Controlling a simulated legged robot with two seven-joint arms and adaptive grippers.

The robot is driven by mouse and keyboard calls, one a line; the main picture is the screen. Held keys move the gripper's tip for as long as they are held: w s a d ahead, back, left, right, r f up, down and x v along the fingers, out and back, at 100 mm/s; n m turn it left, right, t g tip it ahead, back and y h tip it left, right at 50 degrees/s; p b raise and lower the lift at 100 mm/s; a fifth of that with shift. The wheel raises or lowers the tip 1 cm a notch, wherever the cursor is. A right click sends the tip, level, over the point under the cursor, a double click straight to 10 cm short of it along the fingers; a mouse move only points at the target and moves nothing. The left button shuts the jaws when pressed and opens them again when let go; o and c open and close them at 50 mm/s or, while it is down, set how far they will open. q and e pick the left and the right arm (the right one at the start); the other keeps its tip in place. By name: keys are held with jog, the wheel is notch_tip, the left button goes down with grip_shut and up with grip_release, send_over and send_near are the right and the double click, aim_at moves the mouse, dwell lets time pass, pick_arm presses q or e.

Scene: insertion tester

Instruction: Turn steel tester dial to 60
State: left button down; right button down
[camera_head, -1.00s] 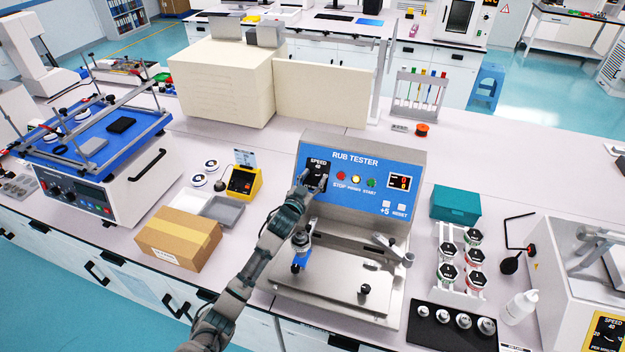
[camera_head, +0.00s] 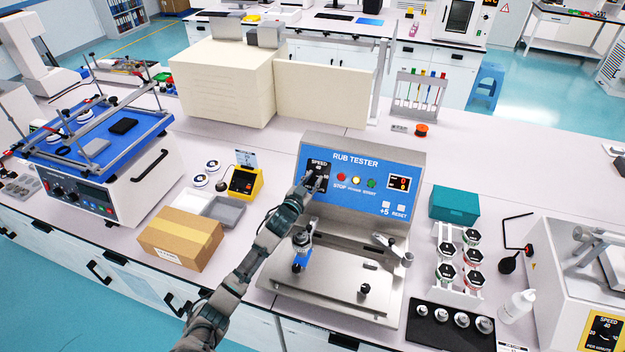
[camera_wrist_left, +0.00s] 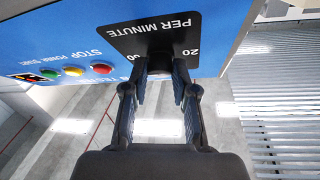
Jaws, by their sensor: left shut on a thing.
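The steel rub tester (camera_head: 335,290) stands on the bench, with a blue front panel. Its black speed dial plate (camera_head: 319,166) is at the panel's upper left, with "SPEED" and "40" readable above the knob. My left gripper (camera_head: 311,184) is at this dial and covers its lower part. In the left wrist view, my left gripper (camera_wrist_left: 161,78) has one finger on each side of the dark dial knob (camera_wrist_left: 160,62) and is shut on it. The plate there reads "PER MINUTE" and "20", upside down. The knob's pointer is hidden. My right gripper is out of view.
Red, yellow and green buttons (camera_head: 356,181) sit right of the dial. A cardboard box (camera_head: 180,238) and a yellow device (camera_head: 243,181) stand left of my arm. A white machine with another speed dial (camera_head: 606,332) is at the lower right.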

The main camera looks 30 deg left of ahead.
pick_arm(q)
jog(key=c, duration=0.9)
grip_release()
jog(key=s, duration=1.2)
jog(key=shift+d, duration=0.35)
jog(key=shift+f, duration=0.1)
